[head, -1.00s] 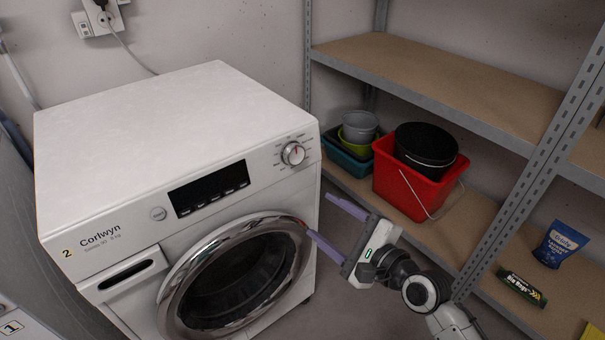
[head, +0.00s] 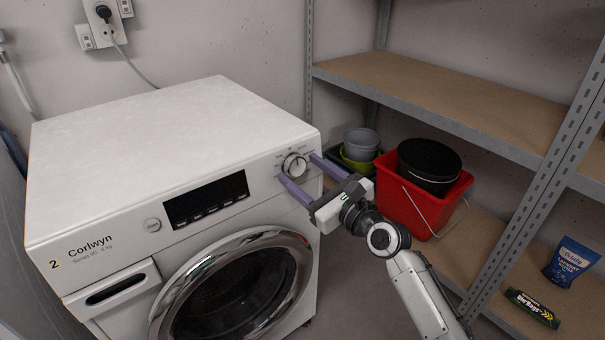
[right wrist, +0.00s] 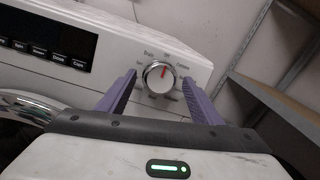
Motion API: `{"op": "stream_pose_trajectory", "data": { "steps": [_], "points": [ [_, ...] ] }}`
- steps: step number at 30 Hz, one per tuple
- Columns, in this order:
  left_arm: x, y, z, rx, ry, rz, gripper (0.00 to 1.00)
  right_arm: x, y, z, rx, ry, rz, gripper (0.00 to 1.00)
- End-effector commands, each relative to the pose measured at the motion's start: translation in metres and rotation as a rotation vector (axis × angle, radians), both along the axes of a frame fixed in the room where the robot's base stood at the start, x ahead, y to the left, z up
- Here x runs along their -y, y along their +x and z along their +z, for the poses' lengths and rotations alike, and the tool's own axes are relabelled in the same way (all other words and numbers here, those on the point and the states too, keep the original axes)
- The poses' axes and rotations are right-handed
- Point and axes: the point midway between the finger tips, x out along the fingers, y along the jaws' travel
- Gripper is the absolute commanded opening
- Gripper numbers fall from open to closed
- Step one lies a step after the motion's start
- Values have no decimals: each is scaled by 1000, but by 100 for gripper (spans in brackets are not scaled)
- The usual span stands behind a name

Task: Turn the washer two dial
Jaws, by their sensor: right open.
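The white washer (head: 150,130) carries a "2" label and the name Corlwyn. Its round dial (head: 294,165) is a silver-rimmed white knob at the right of the front panel. In the right wrist view the dial (right wrist: 158,77) shows a red mark near the top. My right gripper (head: 300,169) is open, with its purple fingers pointing at the panel. One finger is on each side of the dial. In the right wrist view the fingers look apart from the knob, and how deep they reach is hard to tell. My left gripper is not in view.
A metal shelf rack (head: 440,95) stands to the right, with a red bucket (head: 408,205) close behind my right forearm. A dark display (head: 206,199) lies left of the dial, and the chrome door ring (head: 172,290) is below.

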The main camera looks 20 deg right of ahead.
Motion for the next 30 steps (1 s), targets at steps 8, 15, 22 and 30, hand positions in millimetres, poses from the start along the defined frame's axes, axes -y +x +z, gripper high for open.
{"op": "stream_pose_trajectory", "data": {
  "steps": [8,15,22,30],
  "points": [
    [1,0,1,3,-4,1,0,-2,7,0,0,0,0,60],
    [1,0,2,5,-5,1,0,-2,6,0,0,-1,0,36],
    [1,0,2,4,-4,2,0,-2,6,0,1,-4,0,18],
    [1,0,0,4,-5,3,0,-2,6,0,25,-69,13,18]
  ]
}}
